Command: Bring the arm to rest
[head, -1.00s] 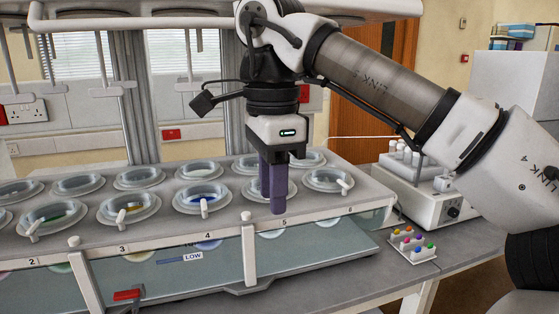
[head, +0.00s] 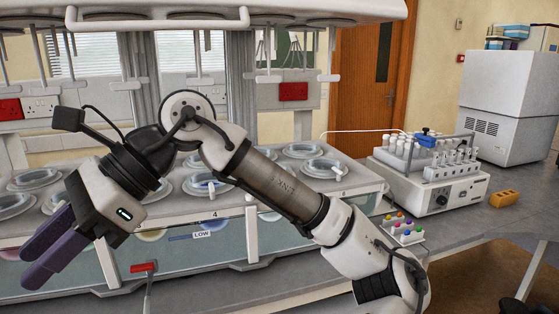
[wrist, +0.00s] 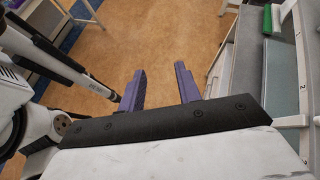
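My gripper (head: 29,265) has two purple fingers and hangs at the left of the head view, tilted down and to the left, in front of the bath's front side. My arm (head: 281,188) reaches across the bath from the lower right. In the wrist view my gripper (wrist: 160,70) has its fingers apart, with only brown floor between them. It is open and empty.
The bath (head: 205,262) with round vessel openings stands behind my arm, with a red-handled tap (head: 143,267) at its front. Floor (wrist: 155,40) lies beyond my fingers.

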